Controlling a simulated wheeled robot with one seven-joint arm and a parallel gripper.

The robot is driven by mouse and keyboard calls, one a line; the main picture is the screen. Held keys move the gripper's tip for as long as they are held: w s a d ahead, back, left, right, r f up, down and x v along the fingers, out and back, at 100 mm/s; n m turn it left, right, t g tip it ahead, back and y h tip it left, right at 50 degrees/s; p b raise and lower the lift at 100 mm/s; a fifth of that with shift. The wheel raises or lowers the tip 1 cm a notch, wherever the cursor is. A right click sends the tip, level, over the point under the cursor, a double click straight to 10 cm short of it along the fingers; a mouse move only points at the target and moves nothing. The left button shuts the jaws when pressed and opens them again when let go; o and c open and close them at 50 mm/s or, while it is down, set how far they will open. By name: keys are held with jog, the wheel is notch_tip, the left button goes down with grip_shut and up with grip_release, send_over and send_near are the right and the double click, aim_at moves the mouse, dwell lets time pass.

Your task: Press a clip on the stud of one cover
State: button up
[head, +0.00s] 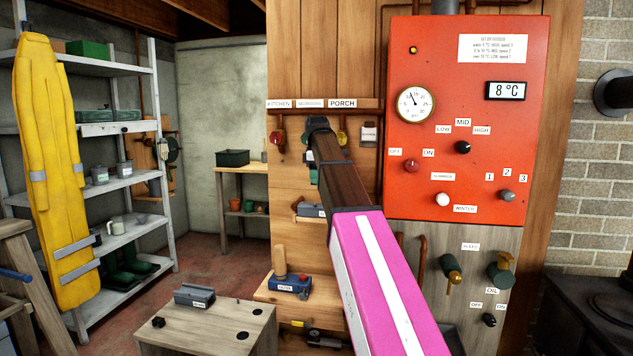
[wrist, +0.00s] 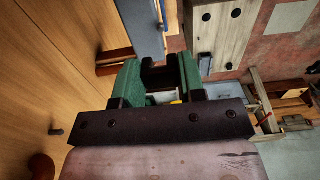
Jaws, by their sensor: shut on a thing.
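My gripper (wrist: 160,75) has green jaws and is shut on a small dark thing at their tips in the wrist view. Its shape is mostly hidden, so I cannot tell whether it is a clip. In the head view my gripper (head: 314,165) is in front of the wooden wall, below the PORCH label, and my arm hides part of it. A low wooden table (head: 190,337) carries a small black piece (head: 158,322) and round black spots (head: 257,311). I cannot tell which of these are covers or clips.
A grey labelled holder (head: 194,296) sits on the low table. A wooden shelf (head: 290,292) with a blue labelled box (head: 290,283) juts from the wall. A red control panel (head: 465,120) is at the right. Metal shelving (head: 115,183) stands at the left. Open floor lies beyond the table.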

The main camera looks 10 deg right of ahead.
jog(key=shift+f, duration=0.15)
send_over(317, 210)
jog(key=shift+s+a+f, duration=0.1)
jog(key=shift+s+f, duration=0.05)
jog(key=shift+f, duration=1.2)
jog(key=shift+s+f, duration=0.1)
jog(key=shift+f, duration=1.2)
jog(key=shift+f, duration=1.35)
jog(key=o, duration=1.1)
jog(key=shift+f, duration=0.1)
